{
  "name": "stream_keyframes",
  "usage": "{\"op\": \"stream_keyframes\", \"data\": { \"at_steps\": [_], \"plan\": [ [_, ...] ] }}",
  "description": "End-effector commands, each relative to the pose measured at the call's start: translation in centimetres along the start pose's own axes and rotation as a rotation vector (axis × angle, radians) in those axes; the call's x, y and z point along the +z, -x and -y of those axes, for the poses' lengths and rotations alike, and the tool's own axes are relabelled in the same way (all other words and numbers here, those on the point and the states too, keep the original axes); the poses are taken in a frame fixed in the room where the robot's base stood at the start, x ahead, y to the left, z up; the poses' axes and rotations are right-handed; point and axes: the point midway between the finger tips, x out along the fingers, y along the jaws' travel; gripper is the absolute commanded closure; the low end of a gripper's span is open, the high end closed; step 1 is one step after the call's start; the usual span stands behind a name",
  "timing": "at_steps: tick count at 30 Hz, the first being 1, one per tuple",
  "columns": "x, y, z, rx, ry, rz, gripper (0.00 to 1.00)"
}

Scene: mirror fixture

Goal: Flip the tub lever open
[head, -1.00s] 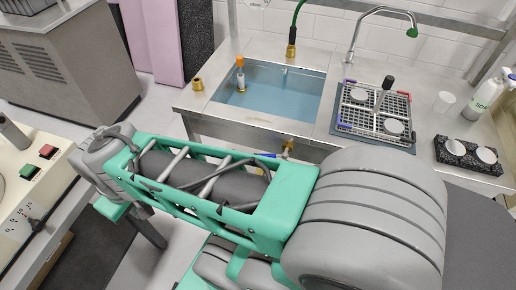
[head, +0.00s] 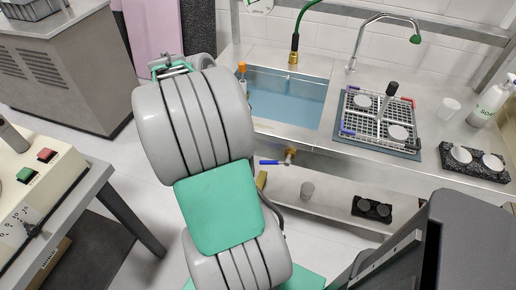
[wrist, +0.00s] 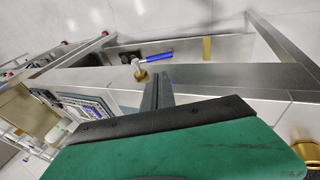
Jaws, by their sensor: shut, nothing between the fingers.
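The tub lever is a blue handle (head: 270,161) on a brass valve (head: 290,156) under the front edge of the sink tub (head: 290,100). In the head view it points left from the valve, roughly level. The wrist view also shows the blue handle (wrist: 156,58) and the brass valve (wrist: 140,75). My gripper (wrist: 157,80) has its grey fingers together and empty. In the wrist view the fingertips appear just below the lever, with no clear contact. In the head view my arm hides the gripper.
A rack (head: 378,115) stands on the counter right of the tub, near a soap bottle (head: 490,100). A control bench (head: 40,190) stands at left.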

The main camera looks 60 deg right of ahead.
Motion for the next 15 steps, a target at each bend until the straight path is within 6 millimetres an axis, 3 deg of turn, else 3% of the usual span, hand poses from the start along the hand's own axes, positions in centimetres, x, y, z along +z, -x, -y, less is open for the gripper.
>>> {"op": "stream_keyframes", "data": {
  "at_steps": [15],
  "plan": [
    [0.1,-10.6,0.0,0.001,0.0,0.003,1.0]
  ]
}}
